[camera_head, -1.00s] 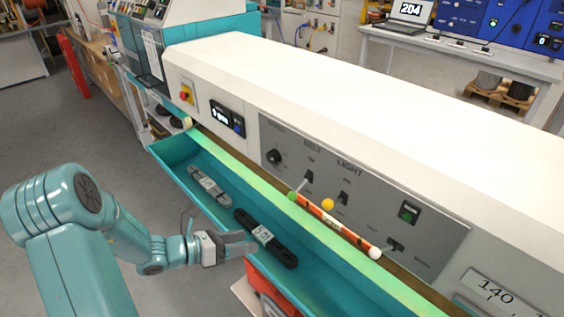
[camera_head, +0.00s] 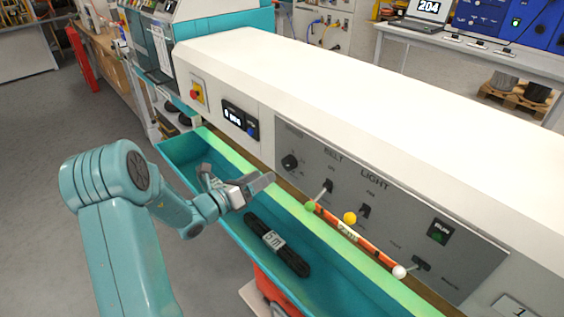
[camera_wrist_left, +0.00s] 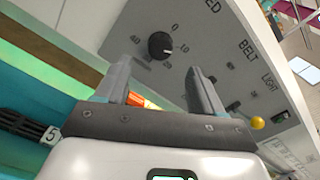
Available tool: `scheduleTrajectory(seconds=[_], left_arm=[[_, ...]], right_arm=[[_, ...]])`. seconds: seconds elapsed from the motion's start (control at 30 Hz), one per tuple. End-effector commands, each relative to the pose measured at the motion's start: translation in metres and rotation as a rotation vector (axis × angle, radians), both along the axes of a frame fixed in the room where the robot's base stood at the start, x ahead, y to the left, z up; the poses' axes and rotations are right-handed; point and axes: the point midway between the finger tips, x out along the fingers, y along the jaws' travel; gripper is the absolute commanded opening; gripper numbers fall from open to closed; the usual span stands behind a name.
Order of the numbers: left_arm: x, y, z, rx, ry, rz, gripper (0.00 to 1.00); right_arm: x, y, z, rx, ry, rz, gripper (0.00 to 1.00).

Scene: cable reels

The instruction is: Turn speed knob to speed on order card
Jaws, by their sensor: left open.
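The black speed knob (camera_head: 290,161) sits at the left end of the grey control panel. In the left wrist view the knob (camera_wrist_left: 160,45) shows beyond my fingers, with 0, 10 and 40 readable around it; I cannot tell its setting for sure. My left gripper (camera_wrist_left: 160,78) is open and empty, apart from the knob, its fingers pointing toward the panel. In the head view the left gripper (camera_head: 250,185) is over the teal trough, left of and below the knob. A white card (camera_head: 512,308) at the bottom right is mostly cut off. My right gripper is out of view.
The teal trough (camera_head: 190,150) runs along the panel front, with a black cable bundle (camera_head: 276,243) in it. A green-tipped belt lever (camera_head: 311,205), a yellow ball (camera_head: 350,217) and a white ball (camera_head: 399,271) stick out right of the knob. A red stop button (camera_head: 196,92) is farther left.

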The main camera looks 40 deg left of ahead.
Motion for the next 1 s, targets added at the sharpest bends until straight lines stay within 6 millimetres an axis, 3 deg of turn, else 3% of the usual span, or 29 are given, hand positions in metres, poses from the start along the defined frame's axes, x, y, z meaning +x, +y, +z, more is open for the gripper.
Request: scheduleTrajectory(seconds=[0.1, 0.33, 0.5, 0.77, 0.93, 1.0], left_arm=[[0.031, -0.005, 0.003, 0.0, -0.002, -0.007, 0.68], [0.071, -0.006, 0.001, 0.0, 0.0, -0.007, 0.68], [0.084, -0.006, 0.0, 0.001, 0.0, -0.006, 0.68], [0.085, -0.006, 0.0, 0.001, 0.001, -0.005, 0.68], [0.084, -0.006, 0.0, 0.001, 0.001, -0.005, 0.16], [0.084, -0.005, 0.0, 0.001, 0.001, -0.005, 0.12]], right_arm=[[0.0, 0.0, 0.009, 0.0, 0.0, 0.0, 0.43], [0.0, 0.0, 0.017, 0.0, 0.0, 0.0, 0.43], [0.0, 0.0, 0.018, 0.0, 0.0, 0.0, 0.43], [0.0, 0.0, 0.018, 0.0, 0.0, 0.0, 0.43], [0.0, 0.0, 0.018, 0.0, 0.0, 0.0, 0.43], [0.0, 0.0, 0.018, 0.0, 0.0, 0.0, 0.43]])
